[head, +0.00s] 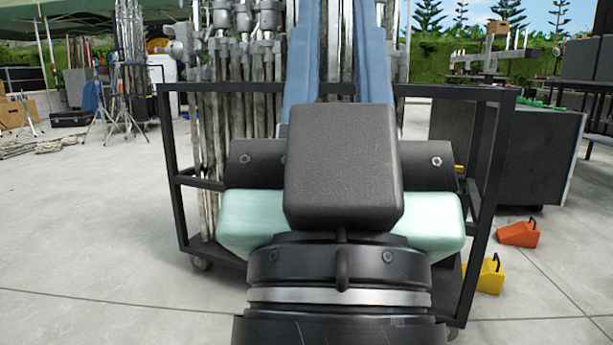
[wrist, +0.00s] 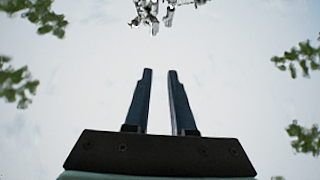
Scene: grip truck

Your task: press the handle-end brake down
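The handle-end brake cannot be made out in either view. A black-framed cart (head: 168,140) stands right in front of me in the head view. One of its casters (head: 200,263) shows at the lower left, and another (head: 453,333) shows partly at the lower right. My own arm hides the cart's middle. My gripper (wrist: 160,72) shows in the wrist view with two dark fingers apart and nothing between them. It points up at pale sky, away from the cart's base.
Metal stands (head: 235,150) fill the cart. A yellow wedge (head: 490,277) and an orange wedge (head: 519,234) lie on the floor to its right. A dark cabinet (head: 540,150) stands behind them.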

